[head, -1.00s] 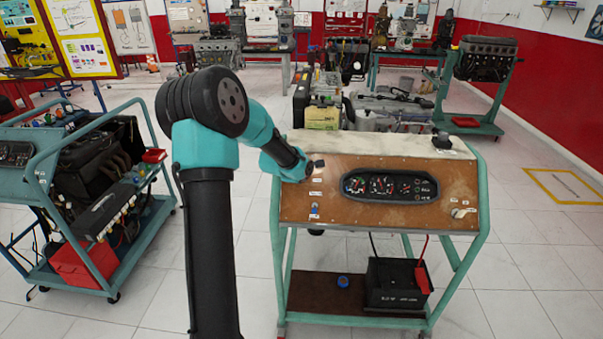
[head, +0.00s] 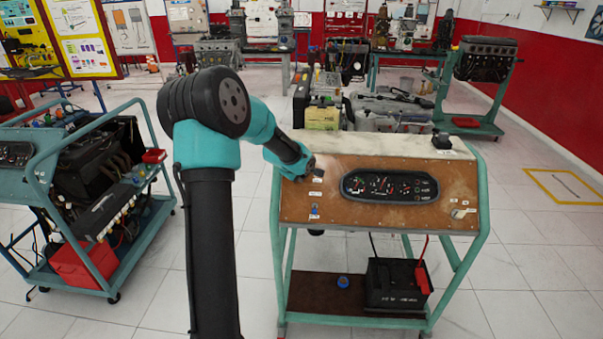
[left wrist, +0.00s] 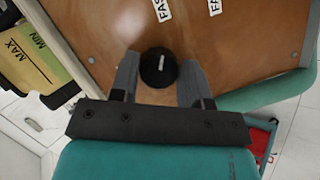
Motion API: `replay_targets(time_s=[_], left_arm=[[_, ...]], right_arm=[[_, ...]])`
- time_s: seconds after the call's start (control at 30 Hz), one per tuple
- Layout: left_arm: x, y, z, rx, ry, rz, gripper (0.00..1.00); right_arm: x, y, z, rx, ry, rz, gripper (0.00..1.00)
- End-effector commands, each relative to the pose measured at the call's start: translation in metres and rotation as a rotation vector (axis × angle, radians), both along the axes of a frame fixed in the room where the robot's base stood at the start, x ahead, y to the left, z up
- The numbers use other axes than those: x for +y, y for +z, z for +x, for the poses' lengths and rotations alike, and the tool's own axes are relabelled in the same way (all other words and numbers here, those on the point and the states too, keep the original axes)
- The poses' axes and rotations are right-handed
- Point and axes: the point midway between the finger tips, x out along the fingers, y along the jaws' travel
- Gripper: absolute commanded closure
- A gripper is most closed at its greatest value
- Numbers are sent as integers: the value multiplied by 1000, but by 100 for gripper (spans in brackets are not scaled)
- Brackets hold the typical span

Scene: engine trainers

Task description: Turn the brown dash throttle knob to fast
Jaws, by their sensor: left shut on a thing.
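The brown dash panel (head: 330,205) faces me on a teal-framed stand. My left gripper (head: 311,174) is at the panel's upper left corner. In the left wrist view my left gripper (left wrist: 160,78) has its two grey fingers on either side of a round black knob (left wrist: 158,71), shut on it. A short white line on the knob points toward the top of that view. A white label reading "FAS" (left wrist: 162,9) and a second cut-off label (left wrist: 214,6) lie beyond the knob. In the head view the gripper largely hides the knob. My right gripper is not in view.
The gauge cluster (head: 390,187) sits mid-panel, with a small key switch (head: 460,213) at right. A black battery (head: 393,287) stands on the lower shelf. Another engine trainer (head: 100,190) stands at left.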

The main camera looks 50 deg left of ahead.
Motion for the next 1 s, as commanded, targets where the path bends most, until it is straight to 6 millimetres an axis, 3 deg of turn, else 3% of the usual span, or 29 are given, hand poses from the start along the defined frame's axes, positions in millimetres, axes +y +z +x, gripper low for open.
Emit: replay_targets(time_s=[0.27,0.3,0.5,1.0], left_arm=[[-1,-1,0,2,-3,0,81],[-1,-1,0,2,-3,0,55],[-1,-1,0,1,-2,-1,36],[-1,8,-6,-1,2,1,35]], right_arm=[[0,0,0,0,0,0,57],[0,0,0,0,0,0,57],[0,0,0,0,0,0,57],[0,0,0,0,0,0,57]])
